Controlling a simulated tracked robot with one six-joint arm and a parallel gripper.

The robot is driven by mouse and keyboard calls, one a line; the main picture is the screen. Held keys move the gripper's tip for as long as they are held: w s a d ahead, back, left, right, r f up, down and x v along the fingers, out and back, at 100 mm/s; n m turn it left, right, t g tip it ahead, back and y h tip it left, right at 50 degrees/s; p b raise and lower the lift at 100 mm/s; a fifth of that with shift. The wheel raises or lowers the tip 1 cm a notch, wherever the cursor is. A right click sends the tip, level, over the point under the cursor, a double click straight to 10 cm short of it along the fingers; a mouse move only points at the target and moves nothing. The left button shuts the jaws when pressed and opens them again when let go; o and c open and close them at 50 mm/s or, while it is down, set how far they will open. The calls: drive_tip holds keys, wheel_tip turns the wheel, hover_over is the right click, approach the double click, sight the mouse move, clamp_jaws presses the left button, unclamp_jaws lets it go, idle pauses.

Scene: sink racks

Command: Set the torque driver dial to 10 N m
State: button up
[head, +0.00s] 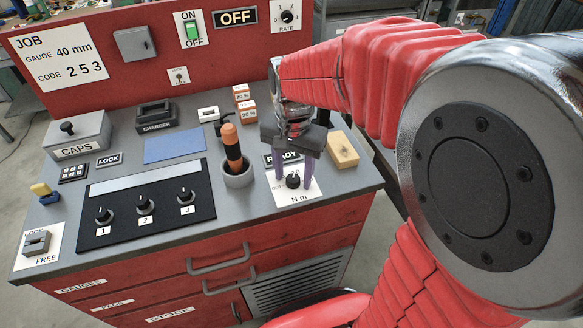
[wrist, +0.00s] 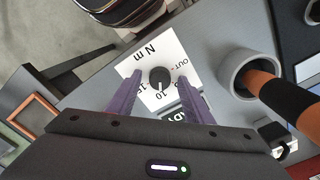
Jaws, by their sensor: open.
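The torque dial is a black round knob (head: 293,181) on a white card marked N m, near the bench's front right. In the wrist view the knob (wrist: 159,78) lies between my fingers, with a printed 10 just below it. A small pale mark on the knob seems to face the 10, but it is too small to be sure. My gripper (head: 295,174) is open and points down over the card, one purple finger on each side of the knob. In the wrist view its fingers (wrist: 158,88) appear apart from the knob.
An orange and black driver (head: 232,145) stands in a grey cup (head: 238,177) close left of my gripper. A READY plate (head: 282,159) lies behind the dial, and a wooden block (head: 342,149) sits right. A panel with three numbered knobs (head: 144,206) is farther left.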

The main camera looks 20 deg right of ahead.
drive_tip(key=shift+r, duration=0.1)
wheel_tip(320, 180, up, 14)
drive_tip(key=shift+f, duration=0.25)
idle(0.7)
drive_tip(key=n+t, duration=0.3)
drive_tip(key=n, duration=0.4)
approach(293, 177)
drive_tip(key=s, duration=0.3)
drive_tip(key=s+r+n+t, duration=0.1)
drive_tip(key=s+t, duration=0.1)
drive_tip(key=s, duration=0.4)
drive_tip(key=shift+s+r+t, duration=0.15)
drive_tip(key=shift+s+t, duration=0.1)
drive_tip(key=shift+t, duration=0.05)
